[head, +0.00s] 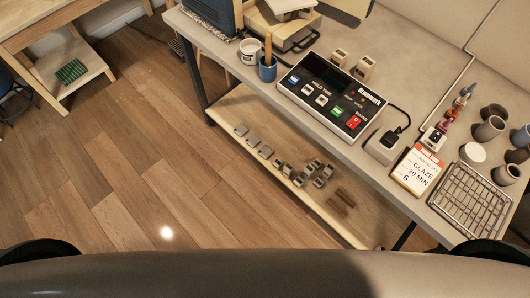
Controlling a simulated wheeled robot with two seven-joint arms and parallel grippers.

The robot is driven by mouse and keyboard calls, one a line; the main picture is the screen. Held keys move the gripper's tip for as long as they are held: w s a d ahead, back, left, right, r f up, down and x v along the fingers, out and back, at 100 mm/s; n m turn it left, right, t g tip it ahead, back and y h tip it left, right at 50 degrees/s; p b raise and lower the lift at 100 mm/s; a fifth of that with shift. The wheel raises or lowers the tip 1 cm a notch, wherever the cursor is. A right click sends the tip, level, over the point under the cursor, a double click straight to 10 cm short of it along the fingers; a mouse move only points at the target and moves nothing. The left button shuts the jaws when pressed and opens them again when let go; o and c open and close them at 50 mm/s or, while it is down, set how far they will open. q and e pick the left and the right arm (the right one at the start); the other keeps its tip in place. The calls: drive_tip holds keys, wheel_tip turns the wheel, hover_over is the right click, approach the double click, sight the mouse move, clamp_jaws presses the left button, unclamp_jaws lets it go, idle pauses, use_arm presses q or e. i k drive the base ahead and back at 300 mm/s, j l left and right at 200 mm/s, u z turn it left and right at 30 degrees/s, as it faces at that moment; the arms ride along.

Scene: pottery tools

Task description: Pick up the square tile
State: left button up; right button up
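Several small flat grey square tiles lie in a slanting row on the wooden lower shelf (246,108) under the workbench; the one nearest the shelf's left end is a square tile (241,130). I cannot tell which of them the task means. They lie apart from each other, close to the shelf's front edge. Neither of my grippers is in view; only parts of my own body show along the bottom edge.
Small grey blocks (314,169) and brown bars (341,201) share the shelf. The wooden floor (130,150) is clear.

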sight(265, 151)
drive_tip(key=i+j, duration=0.15)
drive_tip(key=j, duration=0.2)
drive_tip(key=i+j, duration=0.15)
drive_tip(key=j, duration=0.2)
drive_tip(key=i+j, duration=0.15)
drive_tip(key=j, duration=0.15)
drive_tip(key=i+j, duration=0.15)
drive_tip(key=j, duration=0.2)
drive_tip(key=i+j, duration=0.15)
drive_tip(key=j, duration=0.2)
drive_tip(key=z, duration=1.45)
